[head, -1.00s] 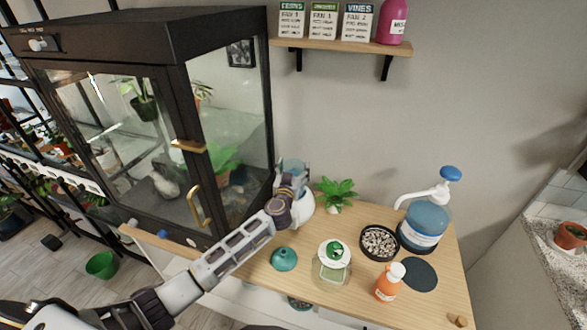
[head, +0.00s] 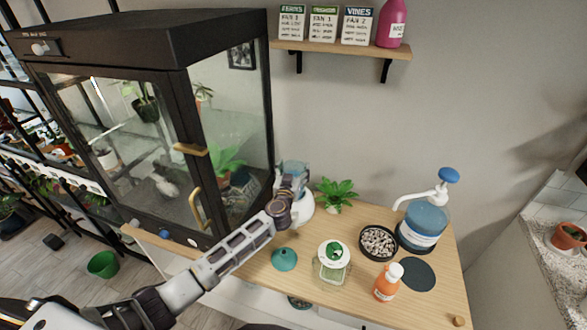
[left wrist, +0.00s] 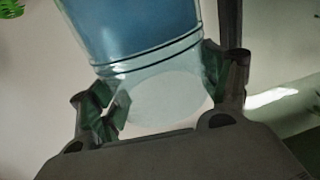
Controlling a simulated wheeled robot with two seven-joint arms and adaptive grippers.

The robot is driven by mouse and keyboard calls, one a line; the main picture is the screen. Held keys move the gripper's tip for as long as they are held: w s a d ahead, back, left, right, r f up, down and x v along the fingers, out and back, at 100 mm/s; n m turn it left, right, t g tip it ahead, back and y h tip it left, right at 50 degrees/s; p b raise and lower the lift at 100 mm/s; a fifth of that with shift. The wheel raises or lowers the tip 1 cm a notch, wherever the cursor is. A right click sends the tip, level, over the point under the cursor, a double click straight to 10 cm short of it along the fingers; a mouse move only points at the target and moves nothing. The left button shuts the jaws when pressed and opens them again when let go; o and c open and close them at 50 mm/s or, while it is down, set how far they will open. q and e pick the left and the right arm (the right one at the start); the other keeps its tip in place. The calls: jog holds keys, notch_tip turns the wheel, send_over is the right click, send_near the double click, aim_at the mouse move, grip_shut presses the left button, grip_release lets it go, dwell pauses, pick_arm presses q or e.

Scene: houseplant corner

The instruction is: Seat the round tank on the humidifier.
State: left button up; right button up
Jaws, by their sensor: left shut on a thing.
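The round tank (head: 297,167) is clear with bluish water in it. My left gripper (head: 291,184) is shut on it at the back of the wooden table, beside the glass cabinet. In the left wrist view the tank (left wrist: 150,45) stands between the fingers (left wrist: 160,100), with dark rings around its wall. The white humidifier (head: 304,211) is below the tank, partly hidden by my gripper and wrist. I cannot tell whether the tank touches it. My right gripper is not in view.
A small green plant (head: 337,192) stands just right of the humidifier. A teal vase (head: 285,260), a glass jar (head: 331,267), an orange bottle (head: 387,283), a bowl of pebbles (head: 378,243) and a blue pump jug (head: 424,230) stand on the table (head: 440,300). The black cabinet (head: 232,130) borders the left.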

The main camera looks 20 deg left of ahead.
pick_arm(q)
jog(key=shift+r, duration=0.15)
jog(key=shift+f, duration=0.6)
dwell(0.8)
jog(key=o, duration=1.8)
jog(key=shift+f, duration=0.2)
jog(key=shift+s+d+r+p, duration=0.15)
jog(key=shift+s+p, duration=0.95)
jog(key=shift+s, duration=0.75)
jog(key=shift+s+d+f+p, duration=0.1)
jog(key=shift+s+d+p, duration=0.1)
jog(key=shift+s+p, duration=1.3)
jog(key=shift+s+d+r+p, duration=0.15)
jog(key=shift+s+p, duration=0.6)
jog(key=shift+s, duration=1.4)
jog(key=shift+f, duration=0.1)
